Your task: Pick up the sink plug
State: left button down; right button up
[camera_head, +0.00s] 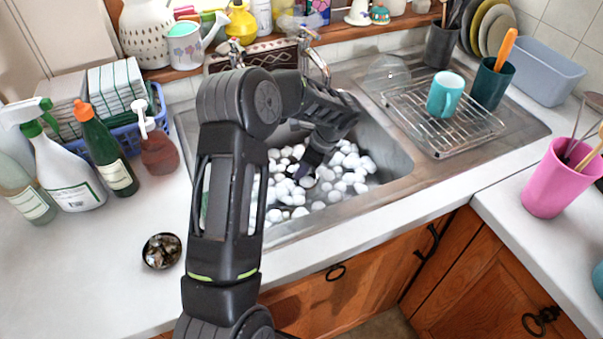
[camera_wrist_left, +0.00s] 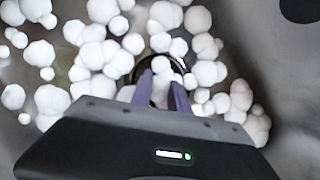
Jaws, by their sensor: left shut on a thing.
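My left gripper (camera_head: 302,172) reaches down into the steel sink (camera_head: 392,160) among white foam clumps. In the left wrist view its two purple fingers (camera_wrist_left: 163,88) are close together. They are shut on the sink plug, a round piece with a dark rim (camera_wrist_left: 182,66) that shows just beyond the fingertips. In the head view a small greyish round edge of the plug (camera_head: 308,182) shows at the fingertips. Foam and the fingers hide most of it, so I cannot tell how far it is off the sink floor. My right gripper is not in view.
White foam balls (camera_head: 345,180) cover much of the sink floor. The tap (camera_head: 317,65) stands behind the sink. A wire rack (camera_head: 470,130) with a teal mug (camera_head: 445,93) is on the right. Spray bottles (camera_head: 65,170) and a small dark bowl (camera_head: 162,251) are left.

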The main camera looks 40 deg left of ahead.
pick_arm(q)
notch_tip(320, 180, up, 9)
jog(key=shift+r+b, duration=0.15)
jog(key=shift+b, duration=0.15)
dwell(0.5)
